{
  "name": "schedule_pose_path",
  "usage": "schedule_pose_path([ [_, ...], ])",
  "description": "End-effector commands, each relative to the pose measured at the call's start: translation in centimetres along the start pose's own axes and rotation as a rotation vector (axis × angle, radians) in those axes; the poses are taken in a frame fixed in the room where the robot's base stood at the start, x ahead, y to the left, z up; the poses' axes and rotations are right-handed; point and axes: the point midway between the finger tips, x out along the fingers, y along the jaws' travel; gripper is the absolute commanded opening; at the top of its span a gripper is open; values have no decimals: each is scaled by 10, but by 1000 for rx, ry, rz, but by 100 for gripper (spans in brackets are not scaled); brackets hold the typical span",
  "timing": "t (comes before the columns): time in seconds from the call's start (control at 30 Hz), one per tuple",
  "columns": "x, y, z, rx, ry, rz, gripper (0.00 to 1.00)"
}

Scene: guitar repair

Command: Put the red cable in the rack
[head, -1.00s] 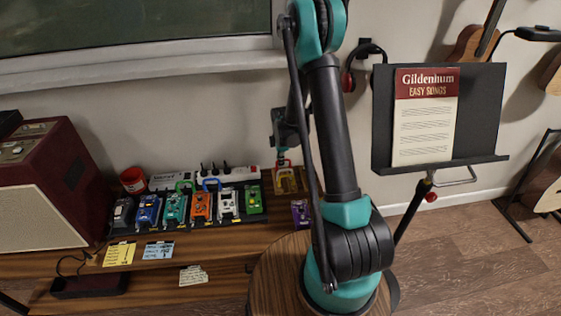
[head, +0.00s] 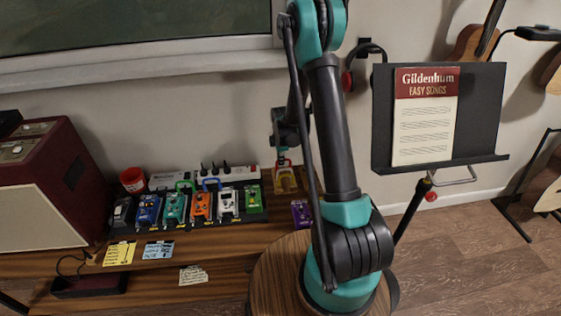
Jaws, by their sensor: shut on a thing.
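My gripper (head: 283,158) is small in the head view, at the right end of the pedal row and partly beside my arm. It points down and is shut on a small red piece, which looks like the red cable (head: 284,163). The held piece is just above a yellow item (head: 285,180); I cannot tell whether they touch. I cannot make out clearly which part is the rack.
Several coloured pedals, including a green one (head: 253,200), stand on a dark board. A purple pedal (head: 301,212) lies to its right. A red amplifier (head: 58,148) stands left, a red tin (head: 133,180) behind. A music stand (head: 480,110) is at right. The front wooden surface has free room.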

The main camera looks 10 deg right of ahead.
Motion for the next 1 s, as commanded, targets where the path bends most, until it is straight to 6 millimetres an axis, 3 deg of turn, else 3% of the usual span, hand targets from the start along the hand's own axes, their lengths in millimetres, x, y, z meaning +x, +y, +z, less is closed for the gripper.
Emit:
schedule_pose_path([
  [1.0, 16, -2, 0, 0, 0, 0, 0],
])
